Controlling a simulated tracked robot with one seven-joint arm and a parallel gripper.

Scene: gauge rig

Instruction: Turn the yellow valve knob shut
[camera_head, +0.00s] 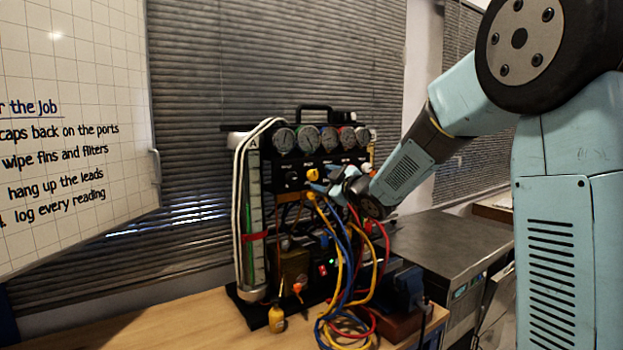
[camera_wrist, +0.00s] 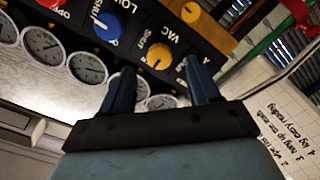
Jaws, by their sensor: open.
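The yellow valve knob (camera_wrist: 160,56) sits on the dark panel in the wrist view, beside the labels VAC and SHUT. In the head view a yellow knob (camera_head: 312,175) shows just left of my gripper. My gripper (camera_wrist: 161,76) is open and empty, with one blue finger to each side of the knob's line and the tips pointing at the panel. The knob appears beyond the fingertips; I cannot tell how far. My gripper (camera_head: 332,184) is close in front of the rig in the head view, and partly hides the knob row.
A blue knob (camera_wrist: 107,27) is beside the yellow one, and another yellow fitting (camera_wrist: 190,12) is near it. Several gauges (camera_head: 310,138) line the rig's top. Blue, yellow and red hoses (camera_head: 345,290) hang in front.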

